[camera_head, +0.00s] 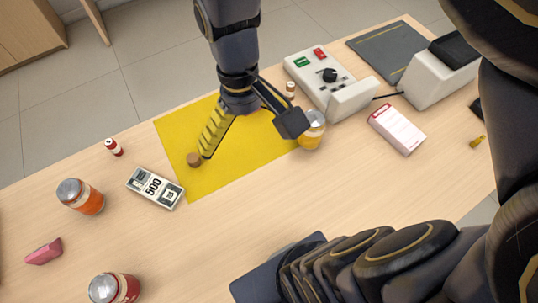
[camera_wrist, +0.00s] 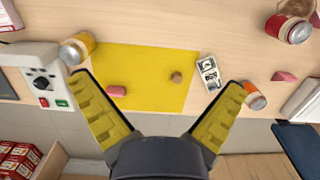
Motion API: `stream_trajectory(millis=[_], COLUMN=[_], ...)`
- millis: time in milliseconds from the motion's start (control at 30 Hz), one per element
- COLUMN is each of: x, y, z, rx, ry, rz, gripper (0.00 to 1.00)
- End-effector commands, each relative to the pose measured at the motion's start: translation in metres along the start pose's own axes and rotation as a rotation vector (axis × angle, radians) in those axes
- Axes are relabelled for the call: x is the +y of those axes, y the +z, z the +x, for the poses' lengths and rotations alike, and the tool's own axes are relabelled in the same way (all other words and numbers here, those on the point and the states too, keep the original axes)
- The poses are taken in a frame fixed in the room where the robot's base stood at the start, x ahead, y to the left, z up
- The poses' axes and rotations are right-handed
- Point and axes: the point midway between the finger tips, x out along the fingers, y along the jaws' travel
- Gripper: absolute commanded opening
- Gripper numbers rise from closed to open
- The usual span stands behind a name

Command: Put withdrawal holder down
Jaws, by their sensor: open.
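My gripper (camera_head: 248,139) is open and empty above the yellow mat (camera_head: 252,165), and its spread fingers also show in the wrist view (camera_wrist: 160,79). A white block with a red-edged printed face (camera_head: 397,129), which looks like the withdrawal holder, lies flat on the counter right of the mat, apart from my gripper. Its label is too small to read. Part of it seems to show at the wrist view's top left corner (camera_wrist: 8,15). A brown stub (camera_head: 194,160) stands on the mat beside one fingertip.
A banknote bundle (camera_head: 155,187) lies at the mat's left edge. A yellow-orange jar (camera_head: 312,132) stands at its right edge. A white control box (camera_head: 326,82) is behind. Two more jars (camera_head: 80,197) (camera_head: 115,289) stand left. Bare counter lies in front of the mat.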

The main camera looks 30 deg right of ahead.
Motion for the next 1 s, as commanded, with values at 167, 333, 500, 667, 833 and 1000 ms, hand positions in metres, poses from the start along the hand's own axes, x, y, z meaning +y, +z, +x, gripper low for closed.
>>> stream_trajectory(millis=[167,333,500,667,833,1000], x=[-0.007,-0.009,-0.01,-0.01,-0.01,-0.01], y=[0.061,0.086,0.088,0.088,0.088,0.088], z=[0.001,0.006,0.006,0.007,0.006,0.007], rx=[0.005,-0.002,-0.001,-0.009,-0.003,-0.009], ry=[0.02,0.024,0.024,0.022,0.021,0.021], rz=[0.01,0.016,0.017,0.015,0.015,0.018], gripper=[1.0,1.0,1.0,1.0,1.0,1.0])
